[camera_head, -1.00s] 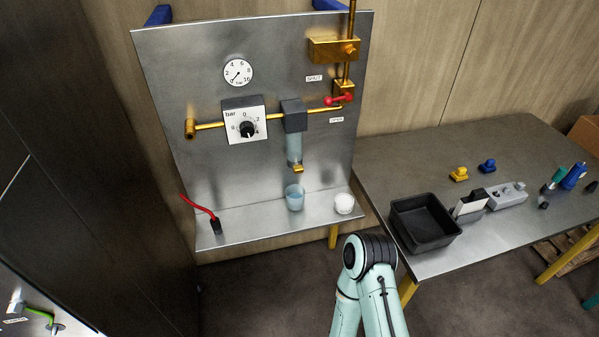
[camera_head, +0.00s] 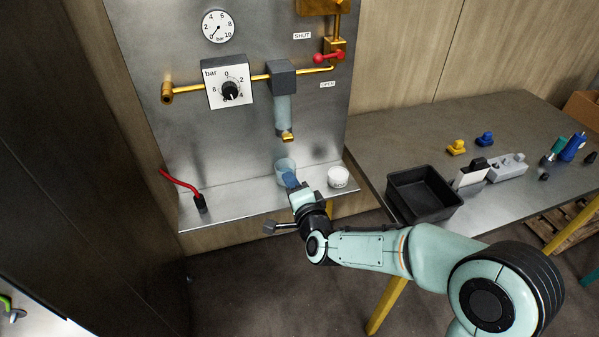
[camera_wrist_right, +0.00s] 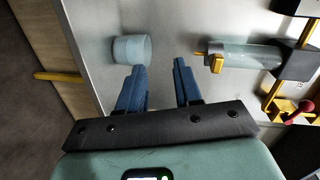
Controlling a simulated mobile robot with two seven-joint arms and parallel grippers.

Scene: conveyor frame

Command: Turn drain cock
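The brass drain cock (camera_head: 287,137) sits at the bottom of the clear filter bowl (camera_head: 283,112), under a dark grey block on the brass pipe. It also shows in the right wrist view (camera_wrist_right: 214,62), beyond and to the right of my fingers. A translucent bluish cup (camera_head: 285,167) stands on the shelf below it. My right gripper (camera_head: 290,180) is in front of the cup and below the drain cock. In the right wrist view its two blue fingers (camera_wrist_right: 157,80) are apart with nothing between them. My left gripper is not in view.
The panel carries a round gauge (camera_head: 218,27), a black regulator knob (camera_head: 231,91) and a red-handled valve (camera_head: 328,57). A white round container (camera_head: 338,177) stands right of the cup. A black tray (camera_head: 424,194) is on the side table.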

